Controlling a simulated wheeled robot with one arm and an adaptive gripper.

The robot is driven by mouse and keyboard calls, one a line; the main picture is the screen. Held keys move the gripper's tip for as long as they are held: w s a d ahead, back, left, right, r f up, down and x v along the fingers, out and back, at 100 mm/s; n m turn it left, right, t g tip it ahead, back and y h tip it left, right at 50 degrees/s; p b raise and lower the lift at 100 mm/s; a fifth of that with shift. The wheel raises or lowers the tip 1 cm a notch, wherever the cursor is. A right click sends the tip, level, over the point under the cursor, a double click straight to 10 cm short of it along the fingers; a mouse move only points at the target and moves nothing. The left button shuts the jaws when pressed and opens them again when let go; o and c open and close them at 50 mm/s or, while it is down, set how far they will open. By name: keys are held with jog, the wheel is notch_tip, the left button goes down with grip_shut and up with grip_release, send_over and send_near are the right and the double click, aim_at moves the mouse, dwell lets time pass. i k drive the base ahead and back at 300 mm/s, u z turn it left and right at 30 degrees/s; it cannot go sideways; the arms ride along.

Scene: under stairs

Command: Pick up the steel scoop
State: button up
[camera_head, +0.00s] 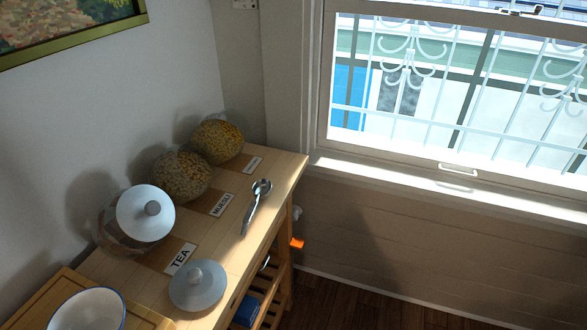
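The steel scoop (247,217) lies on the wooden table top (232,240), close to its right edge. It is shiny metal with a long handle. Its round bowl points away toward the window, and its handle end points toward the viewer. It lies just right of the label reading MUESLI. Nothing covers it. My gripper is not in view.
Two speckled jars (181,176) (217,141) and a glass jar with a white lid (146,213) stand along the wall. A loose lid (198,285) lies near the front, beside the TEA label (180,258). A bowl (88,310) is front left.

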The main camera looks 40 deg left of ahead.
aim_at(262, 188)
jog(key=i, duration=1.1)
jog(key=u, duration=5.1)
